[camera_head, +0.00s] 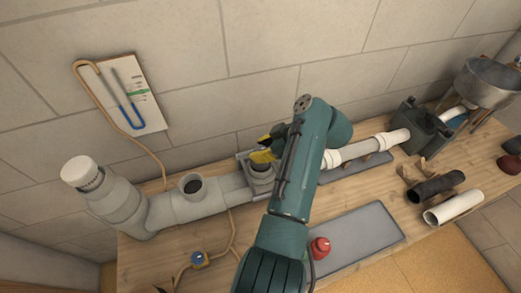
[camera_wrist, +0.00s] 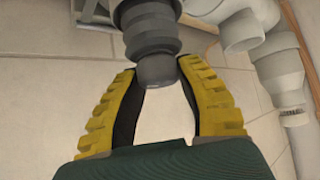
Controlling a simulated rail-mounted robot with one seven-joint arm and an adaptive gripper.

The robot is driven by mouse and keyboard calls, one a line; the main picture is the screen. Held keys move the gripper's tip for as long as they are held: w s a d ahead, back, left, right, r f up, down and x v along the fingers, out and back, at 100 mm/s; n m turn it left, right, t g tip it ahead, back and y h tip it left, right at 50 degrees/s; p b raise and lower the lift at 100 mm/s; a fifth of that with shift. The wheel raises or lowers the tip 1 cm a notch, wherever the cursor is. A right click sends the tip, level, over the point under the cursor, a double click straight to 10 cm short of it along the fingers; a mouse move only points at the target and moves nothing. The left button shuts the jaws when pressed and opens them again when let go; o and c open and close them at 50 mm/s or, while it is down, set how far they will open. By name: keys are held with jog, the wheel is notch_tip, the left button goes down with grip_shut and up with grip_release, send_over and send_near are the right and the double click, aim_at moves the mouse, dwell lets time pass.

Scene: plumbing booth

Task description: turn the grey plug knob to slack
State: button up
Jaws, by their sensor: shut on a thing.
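The grey plug knob (camera_wrist: 157,72) shows in the wrist view as a rounded dark grey end below a wider ribbed grey collar (camera_wrist: 147,28). My gripper (camera_wrist: 158,74) has its yellow ribbed fingers on either side of the knob, with the tips closed on it. In the head view my gripper (camera_head: 266,155) is above the grey pipe line, at an upright branch (camera_head: 260,172) near the middle. The teal arm and the yellow finger hide much of that spot, and the knob cannot be made out there.
A grey tee (camera_head: 192,187) and a white-capped pipe (camera_head: 82,172) stand left. A U-tube gauge (camera_head: 132,92) hangs on the wall, its tan hose reaching down. Loose pipes (camera_head: 453,207) lie right.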

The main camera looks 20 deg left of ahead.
jog(key=shift+s+f, duration=0.1)
jog(key=shift+f, duration=0.25)
jog(key=o, duration=1.2)
jog(key=shift+r, duration=0.2)
jog(key=shift+d+r, duration=0.1)
jog(key=v, duration=1.1)
jog(key=shift+d+r, duration=0.25)
